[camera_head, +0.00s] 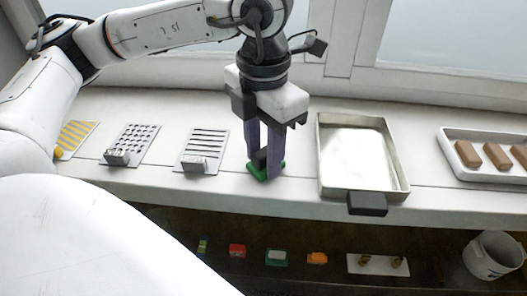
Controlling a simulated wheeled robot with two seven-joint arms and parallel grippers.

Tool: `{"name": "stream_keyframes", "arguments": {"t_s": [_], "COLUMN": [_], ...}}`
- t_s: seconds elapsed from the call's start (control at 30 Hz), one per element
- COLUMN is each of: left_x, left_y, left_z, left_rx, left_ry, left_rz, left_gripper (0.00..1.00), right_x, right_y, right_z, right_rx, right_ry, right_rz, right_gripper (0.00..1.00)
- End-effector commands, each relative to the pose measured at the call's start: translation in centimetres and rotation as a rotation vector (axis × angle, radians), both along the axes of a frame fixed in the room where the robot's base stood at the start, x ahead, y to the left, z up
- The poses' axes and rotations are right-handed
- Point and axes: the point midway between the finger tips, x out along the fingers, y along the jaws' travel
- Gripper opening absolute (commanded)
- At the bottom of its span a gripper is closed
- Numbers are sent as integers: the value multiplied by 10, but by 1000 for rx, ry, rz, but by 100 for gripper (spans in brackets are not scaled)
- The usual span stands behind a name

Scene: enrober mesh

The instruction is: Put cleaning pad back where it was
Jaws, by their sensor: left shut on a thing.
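The cleaning pad appears to be a green pad (258,174) with a dark block or handle on top. It is at the front part of the white counter, between the slotted plate and the metal tray. My left gripper (263,165) points straight down over it, its purple fingers shut on the dark upper part. The fingers hide much of the pad. I cannot tell whether the pad touches the counter. My right gripper is not in view.
Left are a slotted plate (207,138), a perforated plate (142,135) and a yellow-striped plate (79,137). Right are a metal tray (323,150) and a white tray (448,150) holding brown bars. A lower shelf has small coloured items, a pegged white board (378,268) and a white bucket (487,262).

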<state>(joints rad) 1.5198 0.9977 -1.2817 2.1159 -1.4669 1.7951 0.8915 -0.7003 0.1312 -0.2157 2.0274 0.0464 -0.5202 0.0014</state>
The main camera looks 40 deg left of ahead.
Motion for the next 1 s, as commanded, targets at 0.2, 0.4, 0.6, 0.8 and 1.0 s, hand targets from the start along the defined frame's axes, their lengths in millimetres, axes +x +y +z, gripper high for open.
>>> {"name": "stream_keyframes", "arguments": {"t_s": [0.2, 0.4, 0.6, 0.8, 1.0], "left_x": [0, 0, 0, 1, 1], "left_y": [0, 0, 0, 0, -1], "left_z": [-4, -3, -3, 11, 53], "left_rx": [0, 0, 0, 0, -1], "left_ry": [1, 1, 1, -2, -5], "left_rz": [-1, -1, -1, -1, -2], "left_gripper": [10, 53, 53, 53, 53], "right_x": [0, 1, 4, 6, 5], "right_y": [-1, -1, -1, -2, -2], "right_z": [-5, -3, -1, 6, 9], "right_rx": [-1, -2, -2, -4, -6], "right_ry": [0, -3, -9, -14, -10], "right_rz": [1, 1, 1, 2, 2], "right_gripper": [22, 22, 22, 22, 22]}}
